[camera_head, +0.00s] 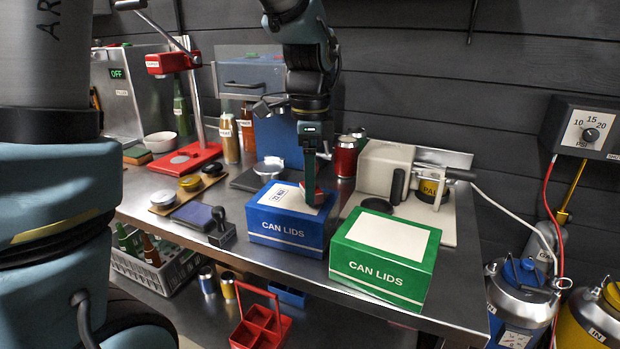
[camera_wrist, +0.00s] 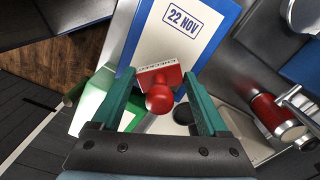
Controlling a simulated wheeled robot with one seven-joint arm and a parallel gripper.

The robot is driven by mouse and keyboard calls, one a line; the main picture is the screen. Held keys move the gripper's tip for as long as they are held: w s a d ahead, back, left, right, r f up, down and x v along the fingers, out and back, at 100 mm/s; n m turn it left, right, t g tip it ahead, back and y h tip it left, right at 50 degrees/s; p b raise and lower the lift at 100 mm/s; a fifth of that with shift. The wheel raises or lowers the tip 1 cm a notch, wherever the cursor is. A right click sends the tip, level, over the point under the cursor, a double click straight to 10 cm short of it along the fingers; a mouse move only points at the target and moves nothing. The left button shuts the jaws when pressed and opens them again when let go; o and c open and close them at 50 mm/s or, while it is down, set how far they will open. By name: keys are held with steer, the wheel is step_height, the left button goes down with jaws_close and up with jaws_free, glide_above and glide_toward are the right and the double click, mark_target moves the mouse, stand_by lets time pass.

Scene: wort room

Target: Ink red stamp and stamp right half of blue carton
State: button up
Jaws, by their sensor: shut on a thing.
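My gripper (camera_head: 314,190) is shut on the red stamp (camera_wrist: 160,98), a round red knob on a rectangular red base with a lettered pale edge. It holds the stamp upright over the right part of the white top label of the blue carton (camera_head: 285,238); a red bit of it shows in the head view (camera_head: 318,198). I cannot tell whether its face touches the label. The label's left half bears a blue "22 NOV" mark (camera_wrist: 183,20). A dark blue pad (camera_head: 198,215), perhaps an ink pad, lies left of the carton.
A green carton (camera_head: 385,262) stands close right of the blue one. A black-handled stamp (camera_head: 222,230) stands to its left. Behind are a scale (camera_head: 268,170), a red canister (camera_head: 346,157) and a pale machine (camera_head: 385,165). The bench's front edge is close to the cartons.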

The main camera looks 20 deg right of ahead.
steer(key=shift+f, duration=0.45)
stand_by(1.4)
step_height(320, 180, up, 7)
steer(key=p, duration=0.6)
steer(key=shift+r, duration=0.15)
stand_by(0.7)
